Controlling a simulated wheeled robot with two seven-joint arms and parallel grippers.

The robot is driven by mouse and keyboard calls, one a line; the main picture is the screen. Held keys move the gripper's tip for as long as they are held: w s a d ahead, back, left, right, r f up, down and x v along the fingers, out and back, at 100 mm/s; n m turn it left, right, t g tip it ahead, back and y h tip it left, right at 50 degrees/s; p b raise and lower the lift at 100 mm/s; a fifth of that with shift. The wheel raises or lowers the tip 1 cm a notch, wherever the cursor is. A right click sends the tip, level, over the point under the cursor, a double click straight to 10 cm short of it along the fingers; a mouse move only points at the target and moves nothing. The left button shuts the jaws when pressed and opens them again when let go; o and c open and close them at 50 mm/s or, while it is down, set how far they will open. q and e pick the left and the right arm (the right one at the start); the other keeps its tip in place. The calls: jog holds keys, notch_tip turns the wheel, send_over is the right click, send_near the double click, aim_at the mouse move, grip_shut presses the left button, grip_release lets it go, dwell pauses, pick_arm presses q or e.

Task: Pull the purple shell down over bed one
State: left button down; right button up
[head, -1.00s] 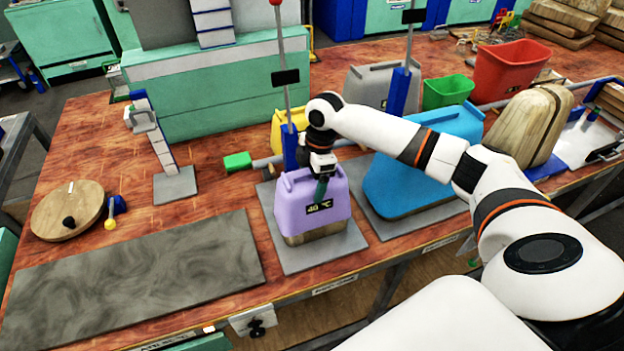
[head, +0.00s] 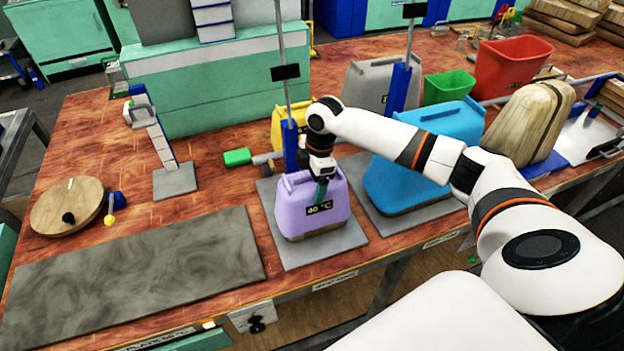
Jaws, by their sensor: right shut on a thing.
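The purple shell (head: 310,207) is a box-like cover with a "40 °C" label. It sits low over a grey bed plate (head: 325,250) at the middle of the table, and only a thin brown strip of what it covers shows at its lower edge. My right gripper (head: 320,188) is at the shell's top and front, shut on the shell; the fingertips are partly hidden by the wrist. A blue bracket and upright post (head: 286,110) stand just behind the shell. My left gripper is not in view.
A blue shell (head: 415,185) stands close on the right. Yellow, grey, green and red containers are behind. A green-tipped lever (head: 238,157) lies left of the post. A dark slab (head: 140,280) and round wooden disc (head: 66,206) are at left.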

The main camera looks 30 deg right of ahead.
jog(key=shift+f, duration=0.45)
jog(key=o, duration=1.4)
jog(key=shift+c, duration=0.2)
jog(key=r, duration=0.4)
jog(key=d+r+b, duration=0.1)
jog(key=r, duration=0.3)
jog(key=r+b, duration=0.1)
jog(key=r, duration=0.3)
jog(key=shift+s+d, duration=0.2)
jog(key=shift+d, duration=0.2)
jog(key=shift+f, duration=0.15)
